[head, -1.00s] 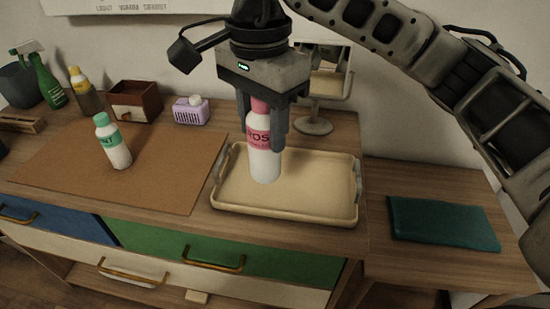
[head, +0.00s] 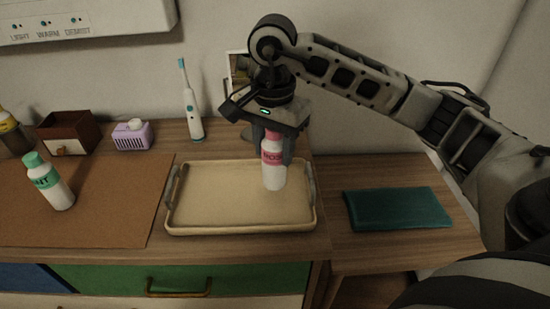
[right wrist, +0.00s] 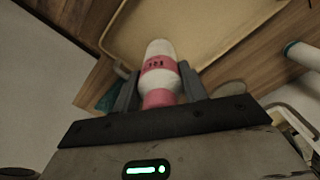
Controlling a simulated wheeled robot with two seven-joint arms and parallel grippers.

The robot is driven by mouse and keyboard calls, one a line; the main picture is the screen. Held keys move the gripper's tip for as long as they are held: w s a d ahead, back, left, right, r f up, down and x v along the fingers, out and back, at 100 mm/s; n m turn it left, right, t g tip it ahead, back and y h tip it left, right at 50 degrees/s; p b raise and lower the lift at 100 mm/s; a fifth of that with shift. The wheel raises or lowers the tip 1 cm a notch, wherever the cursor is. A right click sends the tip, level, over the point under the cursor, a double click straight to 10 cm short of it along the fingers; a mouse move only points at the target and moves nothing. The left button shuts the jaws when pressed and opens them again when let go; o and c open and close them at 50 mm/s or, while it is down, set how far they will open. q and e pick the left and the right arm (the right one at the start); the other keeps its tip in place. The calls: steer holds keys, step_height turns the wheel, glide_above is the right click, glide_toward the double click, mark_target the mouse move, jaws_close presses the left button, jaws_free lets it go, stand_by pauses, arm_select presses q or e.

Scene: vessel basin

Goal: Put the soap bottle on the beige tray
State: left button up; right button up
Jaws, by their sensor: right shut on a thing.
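The white soap bottle (head: 273,174) has a pink cap and a pink label. My right gripper (head: 273,148) is shut on its upper part and holds it upright over the right part of the beige tray (head: 185,229). I cannot tell whether its base touches the tray. In the right wrist view the bottle (right wrist: 160,52) sits between the two fingers (right wrist: 158,92), with its base towards the tray (right wrist: 115,40). My left gripper is not in view.
A green-capped white bottle (head: 50,184) stands on the brown mat (head: 110,205). A purple holder (head: 133,135), a toothbrush (head: 190,105) and a wooden box (head: 68,133) are at the back. A teal folded cloth (head: 397,209) lies right of the tray. The tray's left part is clear.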

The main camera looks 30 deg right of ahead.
mark_target(275, 161)
steer(key=shift+d+f+p, duration=0.25)
steer(key=shift+f+p, duration=0.15)
steer(key=shift+f, duration=1.45)
steer(key=o, duration=0.7)
steer(key=shift+f, duration=0.15)
steer(key=o, duration=0.4)
